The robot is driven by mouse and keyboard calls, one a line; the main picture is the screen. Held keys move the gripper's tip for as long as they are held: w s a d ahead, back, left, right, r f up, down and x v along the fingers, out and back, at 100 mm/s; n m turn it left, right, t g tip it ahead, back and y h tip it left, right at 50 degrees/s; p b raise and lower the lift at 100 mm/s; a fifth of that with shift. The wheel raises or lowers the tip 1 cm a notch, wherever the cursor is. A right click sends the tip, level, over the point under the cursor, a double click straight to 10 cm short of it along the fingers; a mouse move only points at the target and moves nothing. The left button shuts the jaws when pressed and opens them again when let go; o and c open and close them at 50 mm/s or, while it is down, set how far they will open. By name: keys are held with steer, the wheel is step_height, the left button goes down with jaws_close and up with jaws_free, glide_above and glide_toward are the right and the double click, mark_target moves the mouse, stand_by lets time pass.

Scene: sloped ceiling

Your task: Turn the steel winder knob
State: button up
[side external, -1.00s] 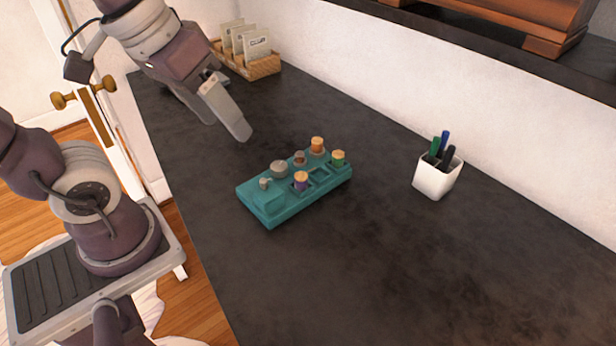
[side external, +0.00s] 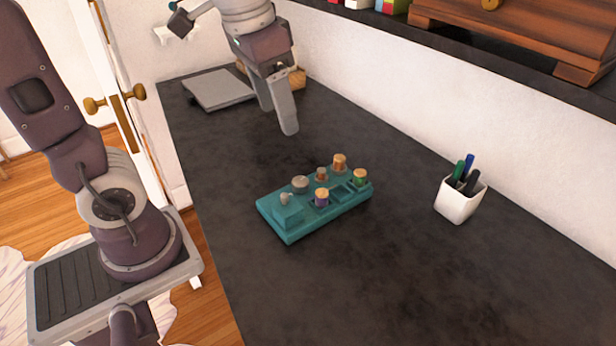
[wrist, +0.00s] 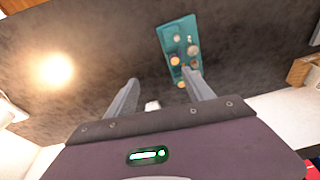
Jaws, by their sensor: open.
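A teal block (side external: 290,232) lies on the dark worktop and carries several small knobs and capped pieces. Two grey metal pieces sit at its left part: a small knob (side external: 285,198) on a raised section and a wider round one (side external: 300,182). I cannot tell for sure which is the steel winder knob. My gripper (side external: 279,121) is open and empty, above the worktop behind the block and apart from it. In the wrist view the block (wrist: 168,36) lies beyond my gripper (wrist: 160,78), partly hidden by the right finger.
A white pen cup (side external: 458,202) with several pens stands right of the block. A flat grey panel (side external: 218,90) and a wooden tray (side external: 297,77) are at the back left. A wooden box (side external: 500,35) sits on the shelf. The worktop in front of the block is clear.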

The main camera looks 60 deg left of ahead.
steer(key=w+a+f+m+g, duration=0.1)
steer(key=w+a+f+g, duration=0.25)
steer(key=w+f, duration=0.45)
steer(key=m+g+y, duration=0.2)
steer(key=g, duration=0.1)
glide_toward(301, 181)
steer(key=f, duration=0.1)
steer(key=x, duration=0.8)
steer(key=shift+s+a, duration=0.1)
jaws_close()
